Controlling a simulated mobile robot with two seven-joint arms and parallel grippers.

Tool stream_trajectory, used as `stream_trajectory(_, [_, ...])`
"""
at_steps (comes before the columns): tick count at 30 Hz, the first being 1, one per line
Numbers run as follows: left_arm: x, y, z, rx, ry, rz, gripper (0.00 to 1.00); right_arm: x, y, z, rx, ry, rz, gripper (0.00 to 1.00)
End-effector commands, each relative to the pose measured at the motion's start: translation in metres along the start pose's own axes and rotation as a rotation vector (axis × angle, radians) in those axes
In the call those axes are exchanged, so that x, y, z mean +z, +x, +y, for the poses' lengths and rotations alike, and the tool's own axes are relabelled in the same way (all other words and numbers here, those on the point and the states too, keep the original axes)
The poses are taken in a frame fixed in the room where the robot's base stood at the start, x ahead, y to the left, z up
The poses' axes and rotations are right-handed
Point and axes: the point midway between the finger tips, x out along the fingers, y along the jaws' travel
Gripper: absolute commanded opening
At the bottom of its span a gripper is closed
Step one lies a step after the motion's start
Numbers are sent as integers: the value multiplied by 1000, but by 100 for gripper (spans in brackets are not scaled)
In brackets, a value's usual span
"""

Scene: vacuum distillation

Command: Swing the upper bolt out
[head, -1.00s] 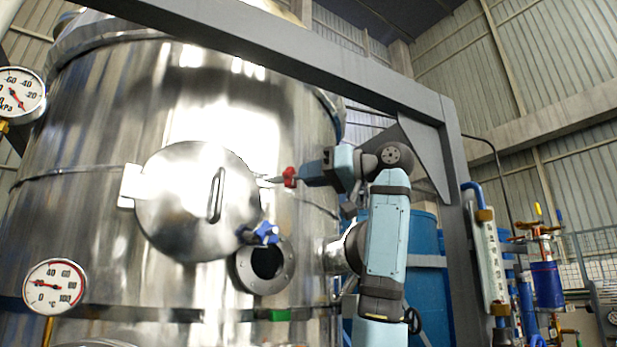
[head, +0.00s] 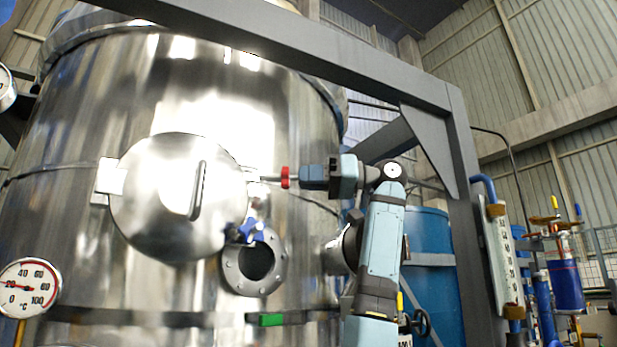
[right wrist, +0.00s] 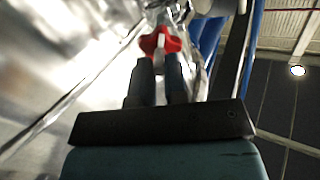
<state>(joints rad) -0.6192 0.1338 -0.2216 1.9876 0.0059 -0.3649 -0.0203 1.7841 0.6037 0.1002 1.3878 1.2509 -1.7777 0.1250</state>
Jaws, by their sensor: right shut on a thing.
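The upper bolt has a red knob (head: 285,177) at the outer end of a thin metal rod (head: 268,179). The rod points from the right edge of the round steel hatch (head: 165,196) toward my right arm. My right gripper (head: 297,177) is shut on the red knob. In the right wrist view, the red knob (right wrist: 160,42) sits at the tips of the two dark fingers (right wrist: 160,65). A blue knob (head: 246,232) is at the hatch's lower right edge. The hatch lies against the tank, with a handle on its face. My left gripper is not in view.
A flanged round port (head: 256,263) sits just below the hatch. A green part (head: 271,319) is on the band below it. A grey steel frame (head: 432,92) passes over and to the right of my arm. A dial thermometer (head: 28,287) stands at lower left.

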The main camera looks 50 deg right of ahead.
Motion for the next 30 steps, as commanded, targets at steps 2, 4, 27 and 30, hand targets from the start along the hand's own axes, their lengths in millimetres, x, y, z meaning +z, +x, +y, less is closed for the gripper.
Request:
stream_trajectory(2, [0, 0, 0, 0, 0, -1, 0, 0, 0, 1, -3, 0, 0, 0])
stream_trajectory(4, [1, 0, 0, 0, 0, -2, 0, 0, 0, 1, -5, 0, 0, 0])
stream_trajectory(27, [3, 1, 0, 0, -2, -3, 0, 0, -5, 0, -5, -1, 0, 39])
stream_trajectory(30, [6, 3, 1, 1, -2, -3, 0, 1, -18, 0, -4, -1, 0, 39])
